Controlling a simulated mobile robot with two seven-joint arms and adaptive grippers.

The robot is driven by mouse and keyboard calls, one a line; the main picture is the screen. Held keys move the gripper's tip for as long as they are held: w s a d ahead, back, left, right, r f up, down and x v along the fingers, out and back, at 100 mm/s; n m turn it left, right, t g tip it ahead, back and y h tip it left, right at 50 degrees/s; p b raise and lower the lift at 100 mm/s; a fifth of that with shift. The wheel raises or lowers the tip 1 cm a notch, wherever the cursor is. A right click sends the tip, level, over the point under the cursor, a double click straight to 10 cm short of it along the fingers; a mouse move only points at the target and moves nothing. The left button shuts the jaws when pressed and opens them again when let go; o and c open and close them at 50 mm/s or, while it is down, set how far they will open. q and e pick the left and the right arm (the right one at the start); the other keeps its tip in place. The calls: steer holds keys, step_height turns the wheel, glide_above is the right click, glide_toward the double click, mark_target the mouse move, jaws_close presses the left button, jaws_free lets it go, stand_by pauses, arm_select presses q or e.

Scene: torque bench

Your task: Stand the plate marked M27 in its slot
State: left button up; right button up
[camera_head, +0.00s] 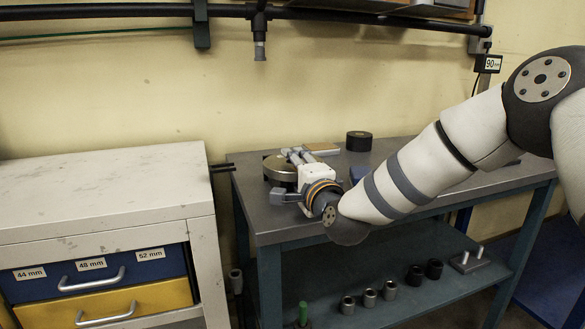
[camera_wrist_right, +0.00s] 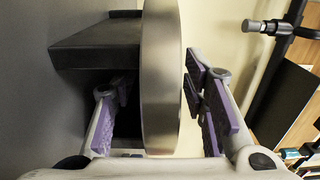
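A thick round metal plate (camera_head: 279,169) lies flat near the left end of the grey bench. In the right wrist view the plate (camera_wrist_right: 162,75) shows edge-on, resting against a dark block (camera_wrist_right: 98,45) between it and the bench top. No M27 marking is legible. My right gripper (camera_head: 296,157) is at the plate. In the wrist view its purple-padded fingers (camera_wrist_right: 160,110) stand on either side of the plate's rim, with a narrow gap visible on the wall side. The slot cannot be made out. My left gripper is out of view.
On the bench (camera_head: 255,213) stand a black cylinder (camera_head: 359,141), a wood-topped block (camera_head: 321,148) and a blue item (camera_head: 358,174) partly behind my arm. Several sockets (camera_head: 390,290) stand on the lower shelf. A drawer cabinet (camera_head: 100,185) is at left; a 90 mm display (camera_head: 489,63) hangs at right.

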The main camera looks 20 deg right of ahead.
steer(key=shift+w, duration=0.6)
jaws_close()
steer(key=shift+w+r, duration=0.1)
steer(key=shift+r, duration=0.25)
